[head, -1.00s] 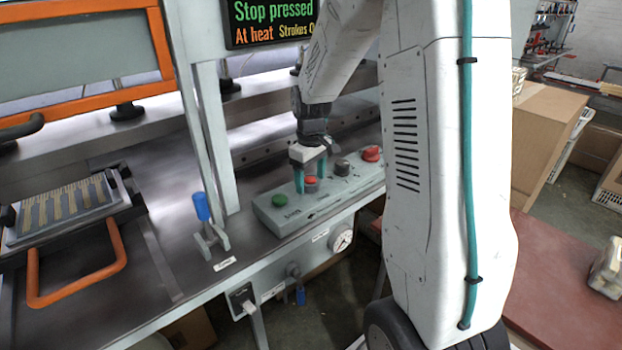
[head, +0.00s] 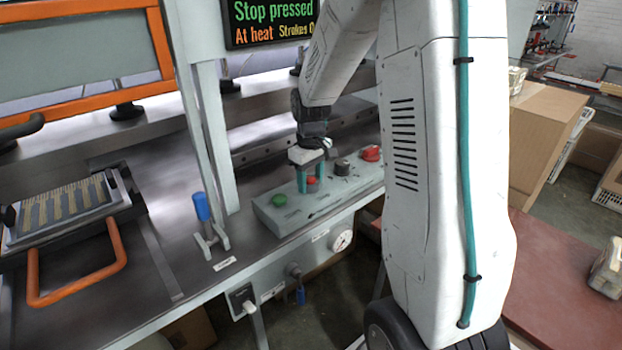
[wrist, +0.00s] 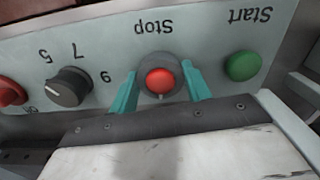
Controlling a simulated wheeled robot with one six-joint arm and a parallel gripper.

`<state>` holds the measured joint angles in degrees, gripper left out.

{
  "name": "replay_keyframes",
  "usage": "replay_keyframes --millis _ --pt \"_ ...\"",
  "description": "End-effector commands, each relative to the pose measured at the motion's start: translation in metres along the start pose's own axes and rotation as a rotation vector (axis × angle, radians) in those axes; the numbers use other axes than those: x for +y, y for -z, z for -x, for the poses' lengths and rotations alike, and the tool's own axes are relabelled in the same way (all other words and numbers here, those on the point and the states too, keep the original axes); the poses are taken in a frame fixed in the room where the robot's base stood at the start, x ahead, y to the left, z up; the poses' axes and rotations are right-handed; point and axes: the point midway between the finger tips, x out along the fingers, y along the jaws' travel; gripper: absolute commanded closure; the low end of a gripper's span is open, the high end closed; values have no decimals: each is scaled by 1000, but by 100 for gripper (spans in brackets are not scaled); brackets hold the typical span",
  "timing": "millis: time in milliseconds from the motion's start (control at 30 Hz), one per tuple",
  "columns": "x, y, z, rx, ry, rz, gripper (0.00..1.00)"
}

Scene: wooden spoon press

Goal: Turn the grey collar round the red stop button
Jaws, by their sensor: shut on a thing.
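The red stop button (wrist: 160,80) sits on the pale control panel under the upside-down word "Stop" in the wrist view. The grey collar (wrist: 162,60) rings it, with a small pale mark on its lower edge. My gripper (wrist: 159,72) has its two teal fingers on opposite sides of the collar, shut on it. In the head view my gripper (head: 311,178) points down at the panel, and the red stop button (head: 312,181) shows between the fingers. The collar is mostly hidden there.
A green start button (wrist: 242,66) is close beside one finger. A black numbered knob (wrist: 69,87) and a red knob (wrist: 10,92) are on the other side. The display (head: 272,22) reads "Stop pressed", "At heat". A blue-handled lever (head: 202,207) stands left of the panel (head: 283,222).

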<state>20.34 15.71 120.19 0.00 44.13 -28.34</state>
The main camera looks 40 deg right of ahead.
Motion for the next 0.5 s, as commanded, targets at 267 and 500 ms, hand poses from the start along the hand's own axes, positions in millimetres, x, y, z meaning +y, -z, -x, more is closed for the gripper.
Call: replay_keyframes --millis 267,500 --pt "0 0 1 1 -1 -209 75" --pt "0 1 1 1 -1 -404 75"
